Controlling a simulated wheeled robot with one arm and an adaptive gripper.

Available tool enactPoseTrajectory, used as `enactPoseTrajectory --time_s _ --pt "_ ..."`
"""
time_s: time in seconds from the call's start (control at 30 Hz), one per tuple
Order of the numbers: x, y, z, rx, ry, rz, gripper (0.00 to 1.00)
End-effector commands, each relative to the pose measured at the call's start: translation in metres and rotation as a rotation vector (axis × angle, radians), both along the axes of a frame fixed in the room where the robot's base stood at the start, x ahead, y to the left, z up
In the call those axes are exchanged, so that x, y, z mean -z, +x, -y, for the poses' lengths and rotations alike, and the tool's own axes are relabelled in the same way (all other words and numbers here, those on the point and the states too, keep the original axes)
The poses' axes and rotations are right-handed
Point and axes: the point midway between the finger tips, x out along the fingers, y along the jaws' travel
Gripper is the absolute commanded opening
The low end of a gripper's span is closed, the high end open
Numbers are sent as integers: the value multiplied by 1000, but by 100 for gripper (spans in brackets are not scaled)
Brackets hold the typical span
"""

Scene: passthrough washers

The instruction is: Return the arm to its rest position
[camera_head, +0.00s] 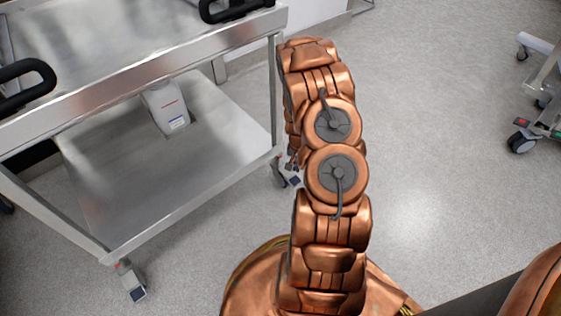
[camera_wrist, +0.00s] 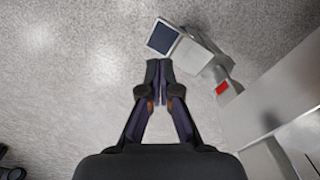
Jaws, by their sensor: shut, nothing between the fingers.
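My copper-coloured arm stands folded in the middle of the head view, rising from my base. My gripper (camera_wrist: 159,72) shows in the wrist view with its two dark fingertips together and nothing between them. It points down at the speckled grey floor.
The steel cart (camera_head: 130,90) stands close on the left of my arm, with black handles and a lower shelf (camera_head: 190,165) holding a white container (camera_head: 167,108). Another wheeled stand (camera_head: 540,110) is at the far right. The floor (camera_head: 440,120) between is clear.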

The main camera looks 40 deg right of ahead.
Motion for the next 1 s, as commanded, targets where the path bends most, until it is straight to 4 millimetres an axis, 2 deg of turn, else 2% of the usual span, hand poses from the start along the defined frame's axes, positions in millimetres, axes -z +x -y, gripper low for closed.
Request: enactPoseTrajectory --time_s 0.27,0.37,0.47,0.67,0.87,1.0 --pt "-2 0 0 -1 0 0 0" --pt "-16 2 -3 -12 -1 0 0" --pt "-50 7 -10 -40 -1 -2 0" --pt "-141 14 -39 -125 6 -11 0" --pt "-230 18 -73 -215 13 -18 0" --pt "-290 13 -100 -278 23 -26 0"
